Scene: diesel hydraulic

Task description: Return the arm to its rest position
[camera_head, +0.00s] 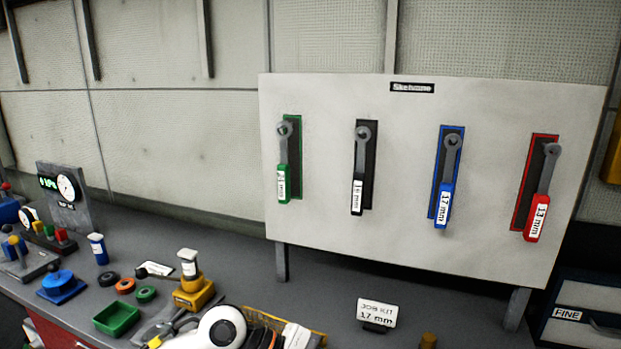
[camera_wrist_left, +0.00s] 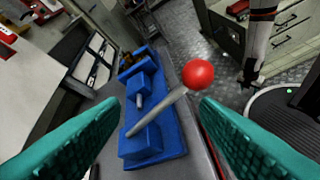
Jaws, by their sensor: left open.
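My left gripper (camera_wrist_left: 158,102) shows in the left wrist view as two teal fingers spread wide apart. It is open, with nothing clamped between the fingers. Beyond and between them is a blue vise-like block (camera_wrist_left: 152,140) with a grey lever ending in a red ball (camera_wrist_left: 198,73). The ball is close to the right finger in the picture, and I cannot tell the gap in depth. A white arm with a dark end, likely my right one, hangs at the upper right of that view; its jaws are not clear. The head view shows no gripper fingers.
In the head view, a white board (camera_head: 420,250) holds several wrenches on coloured backings. The bench below carries a green tray (camera_head: 117,318), a yellow basket (camera_head: 265,317), a job kit sign (camera_head: 377,313) and gauges. The wrist view shows grey drawers (camera_wrist_left: 290,35) and open floor.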

